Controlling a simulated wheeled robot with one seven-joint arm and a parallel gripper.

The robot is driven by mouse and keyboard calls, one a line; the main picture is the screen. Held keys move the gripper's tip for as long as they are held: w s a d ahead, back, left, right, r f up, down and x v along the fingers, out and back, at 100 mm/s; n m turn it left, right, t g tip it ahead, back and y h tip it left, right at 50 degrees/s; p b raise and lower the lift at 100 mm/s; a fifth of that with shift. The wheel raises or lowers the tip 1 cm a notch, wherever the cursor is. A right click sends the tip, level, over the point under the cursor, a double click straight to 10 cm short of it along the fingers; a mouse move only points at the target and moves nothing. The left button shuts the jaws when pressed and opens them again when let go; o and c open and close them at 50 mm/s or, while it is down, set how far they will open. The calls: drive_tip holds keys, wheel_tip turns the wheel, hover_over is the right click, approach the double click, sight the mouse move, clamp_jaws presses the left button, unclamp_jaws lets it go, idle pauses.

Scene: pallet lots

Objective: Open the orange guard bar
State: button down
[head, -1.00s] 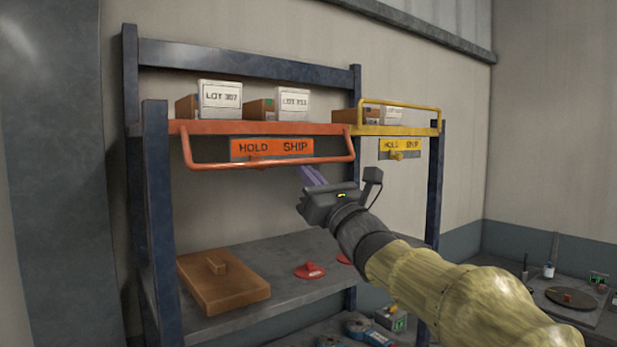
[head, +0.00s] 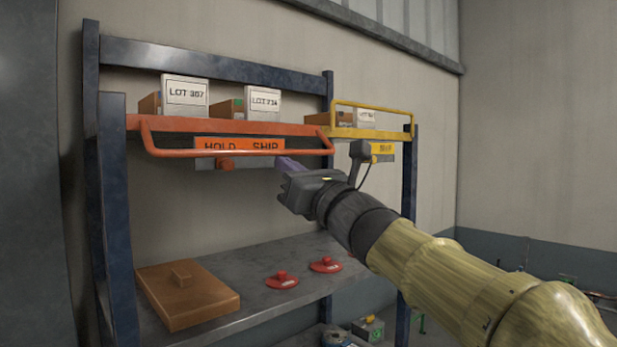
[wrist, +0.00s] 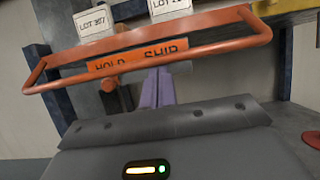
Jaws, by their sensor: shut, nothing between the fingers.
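The orange guard bar (head: 240,153) hangs low in front of the orange shelf edge in the head view, below the lot boxes. It also spans the upper part of the wrist view (wrist: 205,50). Behind and under it is an orange HOLD SHIP plate (head: 238,145) with an orange knob (head: 225,163) near its HOLD end. My gripper (head: 285,163) is shut and empty, its purple fingers close to the plate's SHIP end, just below the bar. In the wrist view the fingers (wrist: 157,88) point at the plate, right of the knob (wrist: 109,84). Contact cannot be told.
Boxes labelled LOT 307 (head: 186,92) and another lot (head: 262,100) stand on the orange shelf. A raised yellow guard bar (head: 372,106) is on the right. A brown lidded board (head: 187,293) and red-handled discs (head: 282,280) lie on the grey shelf below.

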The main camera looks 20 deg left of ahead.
drive_tip(key=shift+r, duration=0.15)
idle(0.3)
wheel_tip(320, 180, down, 4)
drive_tip(key=w+a+b, duration=0.1)
drive_tip(key=a+b, duration=0.1)
drive_tip(key=b, duration=0.3)
drive_tip(key=s+d+f+b, duration=0.1)
drive_tip(key=s+d+b, duration=0.2)
drive_tip(key=s+d, duration=0.2)
drive_tip(key=d, duration=0.3)
drive_tip(key=shift+s+d, duration=0.15)
drive_tip(key=shift+d, duration=0.25)
drive_tip(key=shift+f, duration=0.1)
